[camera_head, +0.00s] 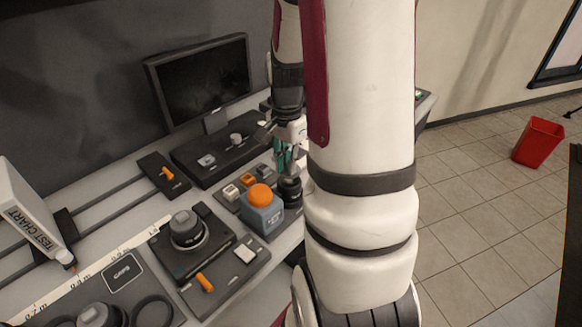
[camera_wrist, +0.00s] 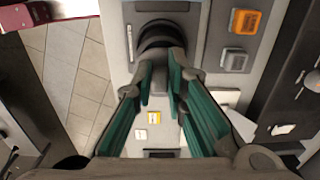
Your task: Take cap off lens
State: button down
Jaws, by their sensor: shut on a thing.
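A dark round lens (camera_head: 290,191) stands upright on the bench beside my arm. It also shows beyond the fingertips in the wrist view (camera_wrist: 160,30). My gripper (camera_head: 285,157) is above it, pointing down, with green-padded fingers. In the wrist view my gripper (camera_wrist: 163,75) has its tips close together at the lens's top end, shut on the cap there. The cap is mostly hidden between the fingers, and I cannot tell whether it is still seated on the lens. A second dark lens with a grey knobbed top (camera_head: 187,228) stands on a black tray.
A grey-blue box with an orange dome (camera_head: 261,196) stands close left of the gripped lens. A black plate labelled CAPS (camera_head: 122,273) lies at front left. A monitor (camera_head: 200,80) stands behind. A TEST CHART box (camera_head: 28,215) is at far left. A red bin (camera_head: 537,142) is on the floor.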

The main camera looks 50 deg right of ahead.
jog(key=s+a+p, duration=0.3)
jog(key=s, duration=0.4)
jog(key=s+a+r+p, duration=0.1)
jog(key=s+a+p, duration=0.2)
jog(key=s, duration=0.4)
jog(key=shift+s+r, duration=0.2)
jog(key=shift+s, duration=0.15)
jog(key=shift+p, duration=0.3)
notch_tip(320, 180, up, 5)
jog(key=p, duration=0.2)
jog(key=shift+p, duration=0.4)
